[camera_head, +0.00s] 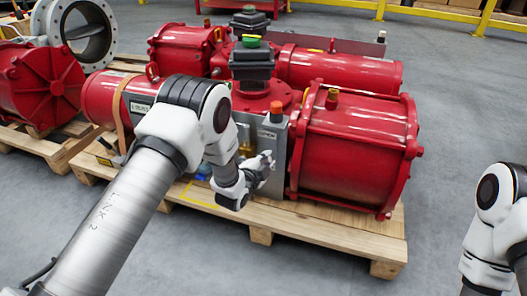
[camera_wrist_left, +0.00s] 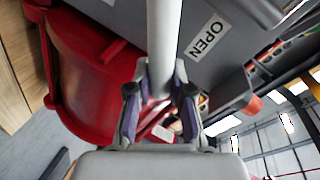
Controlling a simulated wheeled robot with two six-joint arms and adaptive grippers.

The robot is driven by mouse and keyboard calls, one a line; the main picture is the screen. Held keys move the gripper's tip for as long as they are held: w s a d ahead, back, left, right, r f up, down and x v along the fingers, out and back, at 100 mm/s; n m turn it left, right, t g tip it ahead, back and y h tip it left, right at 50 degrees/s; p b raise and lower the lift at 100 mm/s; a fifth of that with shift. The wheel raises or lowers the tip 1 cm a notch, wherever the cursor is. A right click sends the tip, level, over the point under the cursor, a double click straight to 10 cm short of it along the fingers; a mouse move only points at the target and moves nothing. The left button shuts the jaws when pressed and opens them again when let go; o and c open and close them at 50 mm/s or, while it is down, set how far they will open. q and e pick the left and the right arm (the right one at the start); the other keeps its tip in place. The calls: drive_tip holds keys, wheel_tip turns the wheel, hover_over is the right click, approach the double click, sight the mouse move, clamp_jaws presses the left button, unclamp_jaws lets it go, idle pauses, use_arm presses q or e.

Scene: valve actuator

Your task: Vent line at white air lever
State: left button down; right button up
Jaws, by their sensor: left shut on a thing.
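A white lever (camera_wrist_left: 164,40) shows in the left wrist view as a pale bar running from the top edge down between my fingers. My left gripper (camera_wrist_left: 160,92) is shut on it, one dark finger on either side. In the head view my left gripper (camera_head: 262,168) is at the front of the grey panel (camera_head: 272,140) on the red valve actuator (camera_head: 350,150). The lever is hidden there by the gripper and wrist. An "OPEN" label (camera_wrist_left: 207,37) is on the grey panel beside the lever. My right gripper is out of view.
The actuator sits on a wooden pallet (camera_head: 330,233). An orange cap (camera_head: 276,107) tops the grey panel. Another red unit (camera_head: 40,85) stands on a pallet at left. The grey floor (camera_head: 450,120) is clear at right. A yellow rail (camera_head: 455,15) runs behind.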

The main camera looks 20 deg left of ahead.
use_arm(q)
drive_tip(key=shift+d+f+m+y+b, duration=0.1)
drive_tip(key=shift+d+f+m+y, duration=0.15)
drive_tip(key=shift+f+m, duration=0.5)
drive_tip(key=shift+d+f+m+y+b, duration=0.15)
drive_tip(key=shift+f+m+y, duration=0.2)
drive_tip(key=shift+f+m, duration=0.4)
drive_tip(key=shift+d+f+m+y+b, duration=0.1)
drive_tip(key=shift+d+f+m+y, duration=0.15)
drive_tip(key=shift+f+m, duration=0.5)
drive_tip(key=shift+a+f, duration=0.1)
drive_tip(key=c, duration=1)
unclamp_jaws()
drive_tip(key=shift+f, duration=0.1)
drive_tip(key=v, duration=1.2)
